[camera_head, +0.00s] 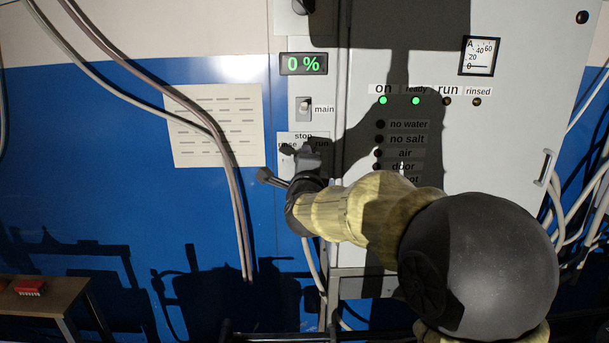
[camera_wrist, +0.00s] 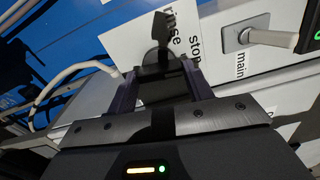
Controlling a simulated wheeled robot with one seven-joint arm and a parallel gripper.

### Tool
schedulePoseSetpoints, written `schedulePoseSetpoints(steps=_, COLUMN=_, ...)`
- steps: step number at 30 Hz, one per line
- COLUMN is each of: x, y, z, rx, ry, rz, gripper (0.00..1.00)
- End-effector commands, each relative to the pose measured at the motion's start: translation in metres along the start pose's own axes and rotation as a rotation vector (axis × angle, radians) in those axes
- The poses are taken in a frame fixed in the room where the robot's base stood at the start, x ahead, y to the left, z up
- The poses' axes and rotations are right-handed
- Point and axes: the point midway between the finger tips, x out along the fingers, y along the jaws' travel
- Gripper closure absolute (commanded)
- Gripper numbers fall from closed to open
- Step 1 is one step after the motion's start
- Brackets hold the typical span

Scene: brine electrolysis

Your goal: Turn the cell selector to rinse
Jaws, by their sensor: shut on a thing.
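The cell selector is a dark knob with an arrow-shaped pointer. In the head view its pointer (camera_head: 287,149) sticks out to the left of my gripper, beside the partly covered word "rinse". In the wrist view the pointer (camera_wrist: 160,32) lies along the word "rinse", with "stop" farther right. The white label plate (camera_head: 322,136) reads "stop" at the top and "run" at the right. My gripper (camera_head: 310,157) is at the plate, shut on the selector. In the wrist view its fingers (camera_wrist: 161,78) sit on both sides of the knob body, most of which is hidden.
The main switch (camera_head: 304,106) is just above the plate; its lever (camera_wrist: 270,39) is close in the wrist view. The display (camera_head: 303,64) reads 0 %. The "on" (camera_head: 383,100) and "ready" (camera_head: 416,100) lamps are green; "run" and "rinsed" are dark. Hoses (camera_head: 228,170) hang at the left.

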Motion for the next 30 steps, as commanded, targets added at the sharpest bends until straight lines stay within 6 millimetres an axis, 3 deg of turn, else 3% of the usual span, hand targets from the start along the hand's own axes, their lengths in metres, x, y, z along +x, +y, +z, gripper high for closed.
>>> schedulePoseSetpoints(steps=30, x=0.0002, y=0.0018, z=0.0002, rx=-0.904, ry=-0.002, rz=0.005, gripper=0.72)
